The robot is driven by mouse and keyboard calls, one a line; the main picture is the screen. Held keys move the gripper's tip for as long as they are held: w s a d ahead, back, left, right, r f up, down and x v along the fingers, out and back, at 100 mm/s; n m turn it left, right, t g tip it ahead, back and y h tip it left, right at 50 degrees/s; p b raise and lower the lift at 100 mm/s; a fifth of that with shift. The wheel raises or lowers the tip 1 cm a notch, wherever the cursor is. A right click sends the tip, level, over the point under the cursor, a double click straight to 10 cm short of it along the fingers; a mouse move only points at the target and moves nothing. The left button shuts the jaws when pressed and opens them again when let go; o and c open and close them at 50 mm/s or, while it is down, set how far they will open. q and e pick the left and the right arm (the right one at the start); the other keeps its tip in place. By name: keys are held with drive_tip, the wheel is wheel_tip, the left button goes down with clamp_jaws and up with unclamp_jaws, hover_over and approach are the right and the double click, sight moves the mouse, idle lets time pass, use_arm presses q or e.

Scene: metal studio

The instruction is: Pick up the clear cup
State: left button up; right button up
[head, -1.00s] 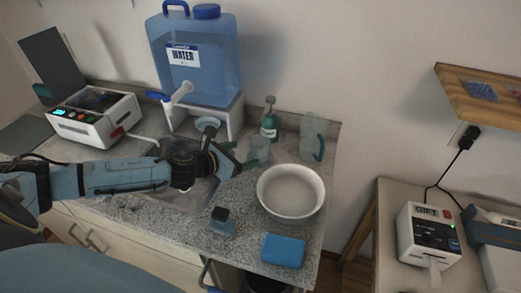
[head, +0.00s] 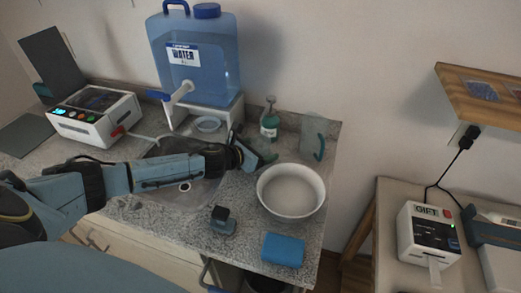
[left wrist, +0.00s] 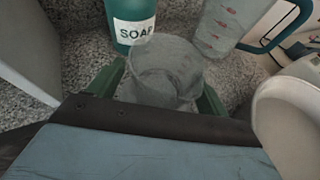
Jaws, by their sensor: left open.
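The clear cup (left wrist: 165,70) stands on the speckled counter and shows between the two green fingers of my left gripper (left wrist: 163,92) in the left wrist view. The fingers are apart, one on each side of the cup; I cannot tell whether either touches it. In the head view the cup (head: 265,147) is partly hidden by my left gripper (head: 262,156), just behind the white bowl. My right gripper is in neither view.
A green soap bottle (head: 269,125) stands close behind the cup. A clear pitcher with a teal handle (head: 311,136) is to its right. The white bowl (head: 290,191) is close in front. A water jug (head: 195,60) on a stand is at the back left, above the sink.

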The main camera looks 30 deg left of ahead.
sight(266, 138)
use_arm(q)
drive_tip(key=shift+c, duration=0.5)
drive_tip(key=c, duration=1)
drive_tip(key=shift+r, duration=0.2)
drive_tip(key=shift+r+p, duration=0.6)
drive_tip(key=shift+r, duration=1.2)
drive_tip(key=s+a, duration=0.1)
drive_tip(key=s, duration=0.2)
drive_tip(key=s+b, duration=0.1)
drive_tip(key=s, duration=0.3)
drive_tip(key=s+a+b, duration=0.1)
drive_tip(key=s, duration=0.3)
drive_tip(key=shift+a+f, duration=0.35)
drive_tip(key=shift+s+a+b, duration=0.2)
drive_tip(key=shift+s+b, duration=0.1)
drive_tip(key=shift+s, duration=0.5)
drive_tip(key=shift+s+a+b, duration=0.2)
drive_tip(key=shift+s+b, duration=0.05)
drive_tip(key=shift+s, duration=0.55)
drive_tip(key=shift+s+a+r, duration=0.1)
drive_tip(key=shift+s+a, duration=0.1)
drive_tip(key=shift+s, duration=0.6)
drive_tip(key=shift+s+a, duration=0.15)
drive_tip(key=shift+s, duration=0.6)
drive_tip(key=shift+s, duration=0.1)
